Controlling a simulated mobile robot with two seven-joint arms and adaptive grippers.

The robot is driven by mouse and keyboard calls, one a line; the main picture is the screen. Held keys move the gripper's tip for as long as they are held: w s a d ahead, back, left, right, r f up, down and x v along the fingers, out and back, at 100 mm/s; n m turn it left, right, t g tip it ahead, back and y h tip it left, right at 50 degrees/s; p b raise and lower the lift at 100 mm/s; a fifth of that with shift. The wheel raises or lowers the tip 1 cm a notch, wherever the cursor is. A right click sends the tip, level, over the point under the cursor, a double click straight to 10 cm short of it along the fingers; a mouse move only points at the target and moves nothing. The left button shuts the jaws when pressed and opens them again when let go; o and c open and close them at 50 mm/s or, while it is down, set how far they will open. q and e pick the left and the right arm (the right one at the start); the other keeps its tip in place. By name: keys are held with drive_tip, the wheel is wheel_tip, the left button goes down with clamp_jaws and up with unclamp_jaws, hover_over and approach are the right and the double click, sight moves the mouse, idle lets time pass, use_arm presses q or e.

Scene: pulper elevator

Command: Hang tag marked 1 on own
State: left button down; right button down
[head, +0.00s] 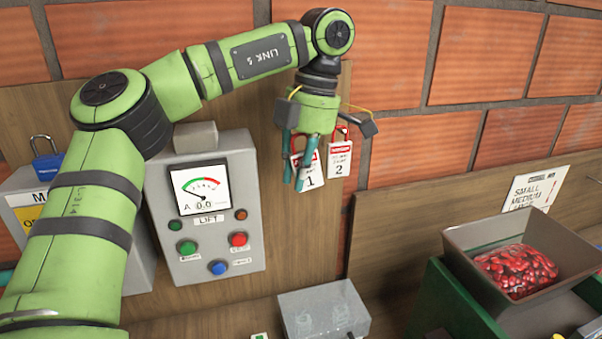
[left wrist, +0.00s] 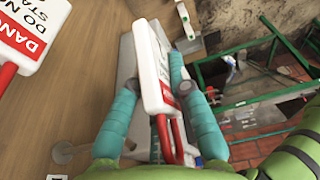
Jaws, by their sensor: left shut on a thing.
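My left gripper (head: 294,178) points down in front of the wooden board and is shut on a white tag marked 1 (head: 312,178). In the left wrist view its teal fingers (left wrist: 152,88) stand on both sides of this tag (left wrist: 146,62), with a red shackle (left wrist: 162,140) below it. A tag marked 2 (head: 339,162) with a red shackle is just right of the gripper, against the board. A red-and-white tag with a red shackle also shows at the upper left of the left wrist view (left wrist: 22,36). Any hook behind the gripper is hidden.
A grey LIFT control box (head: 207,255) with a gauge and coloured buttons is left of and below the gripper. A blue padlock (head: 47,163) is at the far left. A hopper (head: 480,236) with red fruit stands at the right.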

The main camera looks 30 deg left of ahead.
use_arm(q)
drive_tip(key=shift+w+a+f, duration=0.15)
drive_tip(key=shift+w+a, duration=1)
drive_tip(key=shift+a, duration=0.25)
drive_tip(key=shift+w+a+f, duration=0.45)
drive_tip(key=shift+a, duration=0.1)
drive_tip(key=c, duration=1.1)
unclamp_jaws()
